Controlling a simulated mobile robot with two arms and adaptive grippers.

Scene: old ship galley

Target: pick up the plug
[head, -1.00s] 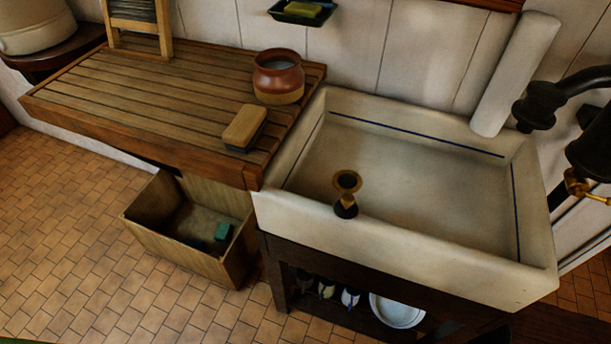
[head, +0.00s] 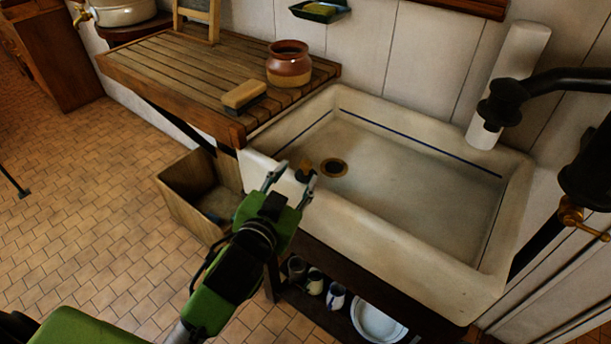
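The plug (head: 303,171), small and dark with a brass-coloured part, sits on the front rim of the white sink (head: 400,232), at its left part. My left gripper (head: 291,176) reaches in from the lower left. It is open, with its two fingers apart and pointing toward the plug. The plug shows close to the right fingertip; I cannot tell whether they touch. The lower part of the plug is partly hidden by that finger. The brass drain (head: 334,168) lies in the basin just beyond the plug. My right gripper is not in view.
A slatted wooden drainboard (head: 180,75) left of the sink bears a brush (head: 243,95) and a brown pot (head: 289,64). A wooden bin (head: 190,190) stands below. Black tap pipework (head: 545,88) is at the right. Mugs (head: 314,281) and a white plate (head: 377,319) are under the sink.

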